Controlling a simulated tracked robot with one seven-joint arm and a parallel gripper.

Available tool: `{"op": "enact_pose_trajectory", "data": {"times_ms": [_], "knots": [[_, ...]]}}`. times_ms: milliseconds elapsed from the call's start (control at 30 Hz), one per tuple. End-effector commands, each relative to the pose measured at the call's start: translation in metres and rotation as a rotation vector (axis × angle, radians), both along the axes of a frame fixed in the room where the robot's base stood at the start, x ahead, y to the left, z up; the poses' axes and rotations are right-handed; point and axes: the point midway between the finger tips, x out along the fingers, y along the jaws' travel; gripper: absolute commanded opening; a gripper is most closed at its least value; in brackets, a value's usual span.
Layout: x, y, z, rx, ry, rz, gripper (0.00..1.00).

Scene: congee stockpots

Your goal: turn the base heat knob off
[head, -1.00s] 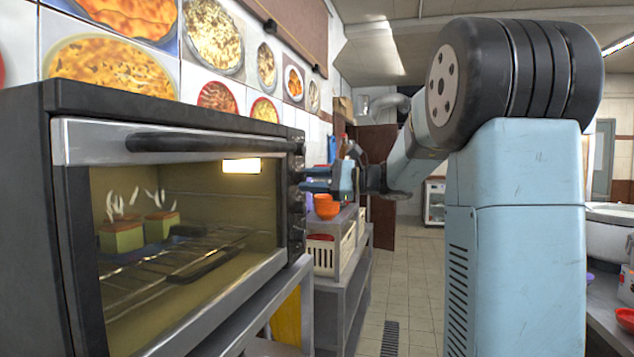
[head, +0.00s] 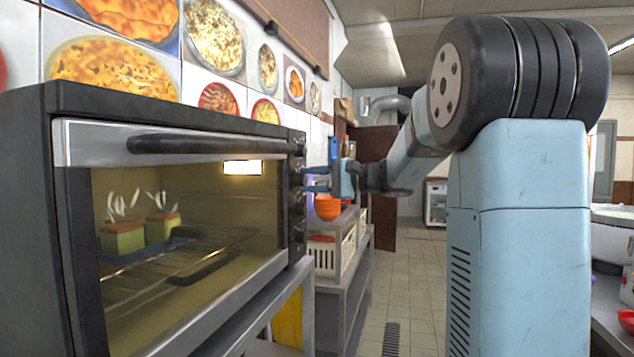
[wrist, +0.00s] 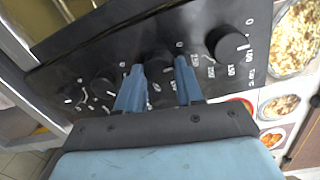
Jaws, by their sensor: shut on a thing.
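The oven's black control panel (head: 297,205) faces right in the head view, seen nearly edge-on. It fills the upper part of the wrist view, with several round black knobs in a row and white numbers around them. My gripper (wrist: 159,68) is shut on a middle knob (wrist: 158,58), one blue finger on each side of it. Another knob (wrist: 225,44) is to the right and one (wrist: 103,88) to the left. I cannot read a label that tells which is the base heat knob. In the head view my gripper (head: 308,180) is at the panel, about mid-height.
Beyond the panel, an orange bowl (head: 328,207) and a white crate (head: 325,257) sit on a grey shelf unit. The tiled floor aisle (head: 415,270) is clear.

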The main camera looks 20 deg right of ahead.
Motion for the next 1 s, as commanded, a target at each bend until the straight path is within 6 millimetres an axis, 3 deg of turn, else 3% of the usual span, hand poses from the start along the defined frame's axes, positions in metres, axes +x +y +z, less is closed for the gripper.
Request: {"op": "enact_pose_trajectory", "data": {"times_ms": [367, 400, 633, 1000], "knots": [[-0.001, 0.005, -0.004, -0.005, 0.005, 0.012, 0.06], [-0.001, 0.005, -0.004, -0.004, 0.005, 0.012, 0.4], [-0.001, 0.002, -0.003, -0.003, 0.002, 0.006, 0.62], [-0.004, -0.007, -0.001, -0.002, 0.0, 0.0, 0.62]]}}
